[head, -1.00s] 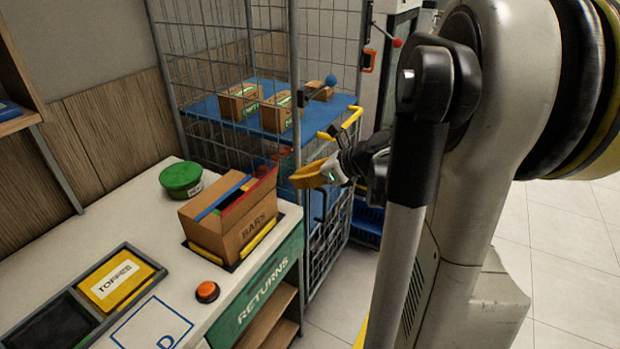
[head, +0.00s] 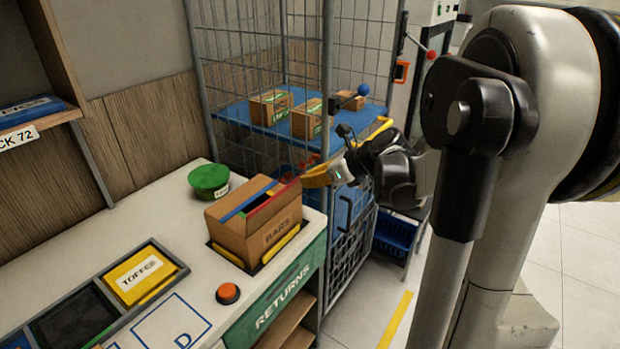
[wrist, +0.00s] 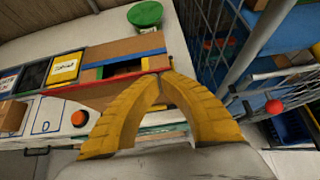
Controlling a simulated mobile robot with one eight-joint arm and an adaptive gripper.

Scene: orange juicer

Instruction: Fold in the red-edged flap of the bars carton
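The open brown bars carton (head: 232,235) stands in a recess with yellow edging at the bench's right end. In the wrist view the red edge (wrist: 105,82) runs beside the dark opening, with brown flap on the near side. A blue-edged flap (head: 243,204) lies across the opening, and a green edge shows at one end. My gripper (head: 308,178) is just right of the carton; its yellow fingertips (wrist: 163,76) meet, empty, near the red edge's right end. Contact cannot be told.
A green tub (head: 209,179) stands behind the carton. The yellow toffee bin (head: 147,276) and orange button (head: 228,293) are on the bench to the left and front. A wire cage (head: 327,95) with small cartons on a blue shelf stands close behind my gripper.

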